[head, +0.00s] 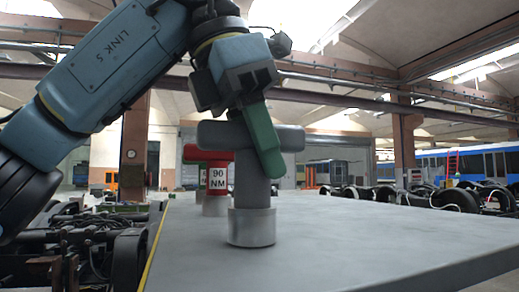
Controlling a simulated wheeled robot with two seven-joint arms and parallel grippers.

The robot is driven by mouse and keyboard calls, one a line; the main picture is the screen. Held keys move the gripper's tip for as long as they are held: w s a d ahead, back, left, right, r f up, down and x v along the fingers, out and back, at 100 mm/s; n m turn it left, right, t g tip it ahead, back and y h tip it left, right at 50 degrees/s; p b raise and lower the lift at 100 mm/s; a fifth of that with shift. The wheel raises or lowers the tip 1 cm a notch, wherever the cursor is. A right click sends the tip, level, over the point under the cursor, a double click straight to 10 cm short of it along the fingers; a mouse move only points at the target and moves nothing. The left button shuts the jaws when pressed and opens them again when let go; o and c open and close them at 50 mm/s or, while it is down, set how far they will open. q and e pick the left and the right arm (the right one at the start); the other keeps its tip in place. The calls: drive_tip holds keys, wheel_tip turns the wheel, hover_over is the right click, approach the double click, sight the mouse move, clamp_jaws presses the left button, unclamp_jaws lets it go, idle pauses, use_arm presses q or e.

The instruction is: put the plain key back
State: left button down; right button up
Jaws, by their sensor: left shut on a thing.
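The plain key (252,190) is a dark grey T-shaped key with a thick crossbar on top and a lighter metal socket at its foot. It is upright over the grey table top (350,240); whether its foot touches the table I cannot tell for sure. My left gripper (268,160) comes down from above with its green finger slanting across the key's crossbar and upper shaft. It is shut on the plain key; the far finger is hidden. My right gripper is not in view.
Behind the plain key stands a red key (213,160) with a white label reading 90 NM, partly hidden. Bogies with dark wheels (128,260) stand left of the table, and more stand behind on the right. The table's right side is clear.

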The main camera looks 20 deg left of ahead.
use_arm(q)
drive_tip(key=shift+f, duration=0.15)
drive_tip(key=c, duration=0.9)
unclamp_jaws()
drive_tip(key=shift+v, duration=6.15)
drive_tip(key=shift+w+d, duration=0.1)
